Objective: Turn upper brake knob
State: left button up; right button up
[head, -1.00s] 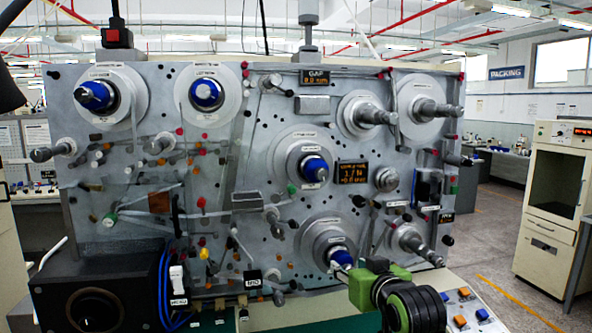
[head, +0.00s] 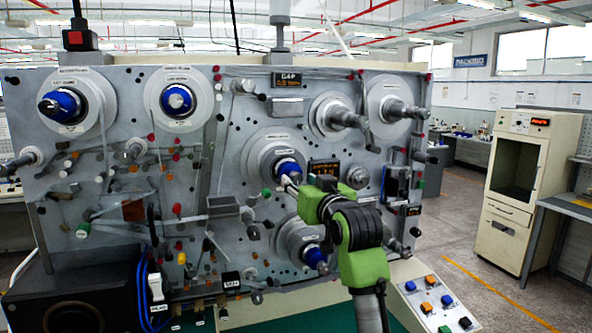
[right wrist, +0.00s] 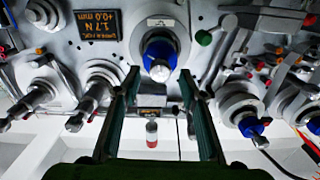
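The middle spindle's blue knob with a silver end (head: 289,167) sits on a grey disc in the panel centre; its label is too small to read. Below it is a similar blue knob (head: 315,257) on the lower disc. My right gripper (head: 291,185) is just in front of the middle knob, partly covering its lower side. In the right wrist view, the right gripper (right wrist: 160,75) is open. The blue knob (right wrist: 158,52) appears between its two fingertips; contact cannot be told. My left gripper is not in view.
The upright machine panel (head: 245,110) carries several other spindles, pegs and rollers close around the gripper. A button console (head: 436,305) stands at the lower right. A dark box (head: 70,300) stands at the lower left. A beige cabinet (head: 515,165) stands farther right.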

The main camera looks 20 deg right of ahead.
aim_at(297, 179)
jog(key=shift+w+r+p, duration=0.1)
jog(key=shift+w+p, duration=0.35)
jog(key=shift+w, duration=0.7)
jog(key=shift+w+a, duration=0.1)
jog(key=shift+w, duration=0.55)
grip_shut()
